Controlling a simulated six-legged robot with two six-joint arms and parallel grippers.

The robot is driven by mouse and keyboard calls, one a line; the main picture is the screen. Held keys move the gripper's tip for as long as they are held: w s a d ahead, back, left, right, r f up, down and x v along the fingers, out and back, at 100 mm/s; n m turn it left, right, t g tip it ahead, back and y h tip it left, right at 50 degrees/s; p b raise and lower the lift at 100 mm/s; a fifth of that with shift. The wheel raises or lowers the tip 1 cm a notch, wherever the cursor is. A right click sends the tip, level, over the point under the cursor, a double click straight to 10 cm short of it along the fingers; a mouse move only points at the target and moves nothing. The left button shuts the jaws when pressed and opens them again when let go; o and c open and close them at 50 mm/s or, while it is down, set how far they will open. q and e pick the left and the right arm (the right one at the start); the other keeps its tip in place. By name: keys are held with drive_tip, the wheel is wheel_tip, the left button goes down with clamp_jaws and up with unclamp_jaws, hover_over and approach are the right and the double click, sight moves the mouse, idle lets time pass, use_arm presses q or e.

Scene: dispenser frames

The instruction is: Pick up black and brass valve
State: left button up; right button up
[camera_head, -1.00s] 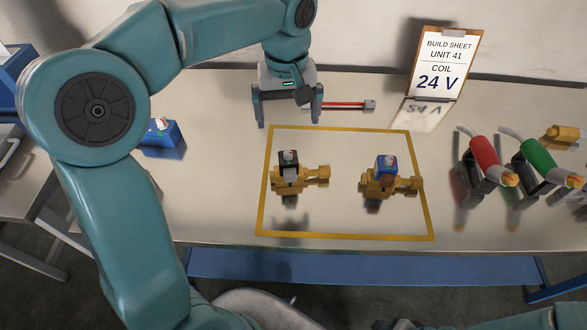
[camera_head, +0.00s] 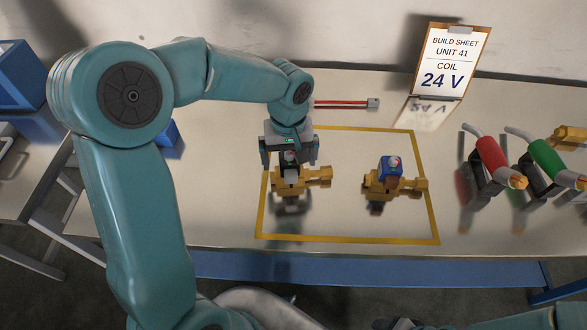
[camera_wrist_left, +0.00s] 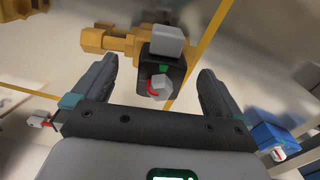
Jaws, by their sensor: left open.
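The black and brass valve (camera_head: 318,177) stands on the table in the left part of the yellow outlined square. It has a brass body and a black coil block with a grey and white top. My left gripper (camera_head: 290,160) is open above it, with one finger on each side of the black block. In the left wrist view, the valve (camera_wrist_left: 123,42) lies ahead of and between the open fingers (camera_wrist_left: 156,66), with visible gaps on both sides. My right gripper is not in view.
A blue and brass valve (camera_head: 390,180) stands in the right part of the square. A red-handled tool (camera_head: 492,157) and a green-handled tool (camera_head: 545,157) stand at the right. A red rod (camera_head: 345,104) and the build sheet clipboard (camera_head: 447,62) are behind.

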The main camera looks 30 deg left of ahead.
use_arm(q)
drive_tip(key=shift+s+f, duration=0.1)
drive_tip(key=shift+f, duration=1.3)
drive_tip(key=c, duration=1.5)
